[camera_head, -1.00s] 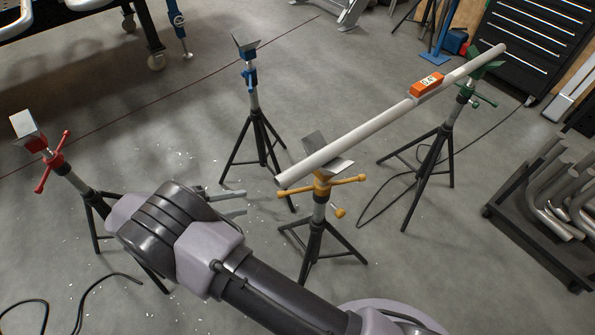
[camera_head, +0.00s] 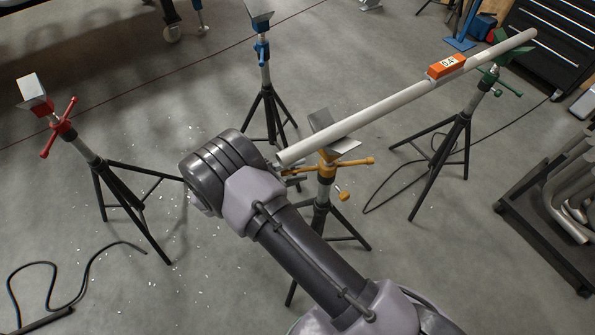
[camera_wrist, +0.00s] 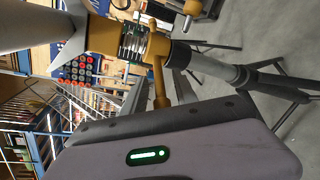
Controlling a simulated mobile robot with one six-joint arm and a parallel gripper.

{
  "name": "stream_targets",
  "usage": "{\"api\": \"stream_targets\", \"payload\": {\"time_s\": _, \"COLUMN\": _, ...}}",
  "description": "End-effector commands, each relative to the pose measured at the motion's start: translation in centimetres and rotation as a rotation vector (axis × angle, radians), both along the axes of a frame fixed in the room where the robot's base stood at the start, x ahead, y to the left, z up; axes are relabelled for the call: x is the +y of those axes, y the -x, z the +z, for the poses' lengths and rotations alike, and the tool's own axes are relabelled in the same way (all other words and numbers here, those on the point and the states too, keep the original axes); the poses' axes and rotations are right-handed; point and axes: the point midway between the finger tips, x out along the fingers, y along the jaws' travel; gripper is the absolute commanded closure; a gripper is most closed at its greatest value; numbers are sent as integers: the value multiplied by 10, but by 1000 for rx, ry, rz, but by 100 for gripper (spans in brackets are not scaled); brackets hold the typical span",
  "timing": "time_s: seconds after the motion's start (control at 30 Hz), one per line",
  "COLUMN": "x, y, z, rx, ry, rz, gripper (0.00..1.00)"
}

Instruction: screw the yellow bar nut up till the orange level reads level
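The yellow bar nut (camera_head: 327,166) is on the near stand, below its V-shaped head, with one bar to the right and one toward my gripper. The wrist view shows the yellow nut (camera_wrist: 102,36) beside a threaded post, with a bar pointing at the gripper body. My gripper (camera_head: 290,172) is at the left bar, under the pipe's near end.
The green-handled stand (camera_head: 497,75) bears the pipe's far end. A blue stand (camera_head: 262,50) and a red-handled stand (camera_head: 62,128) stand apart with empty heads. A rack of pipes (camera_head: 560,210) is at right. A black cable (camera_head: 50,270) lies on the floor at lower left.

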Motion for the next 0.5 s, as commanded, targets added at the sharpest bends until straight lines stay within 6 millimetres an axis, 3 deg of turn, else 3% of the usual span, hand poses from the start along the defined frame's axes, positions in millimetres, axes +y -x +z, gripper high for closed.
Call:
{"api": "stream_targets", "payload": {"time_s": 0.3, "x": -3, "y": -2, "z": 0, "rx": 0, "ry": 0, "rz": 0, "gripper": 68}}
{"api": "stream_targets", "payload": {"time_s": 0.47, "x": -3, "y": -2, "z": 0, "rx": 0, "ry": 0, "rz": 0, "gripper": 99}}
{"api": "stream_targets", "payload": {"time_s": 0.5, "x": -3, "y": -2, "z": 0, "rx": 0, "ry": 0, "rz": 0, "gripper": 100}}
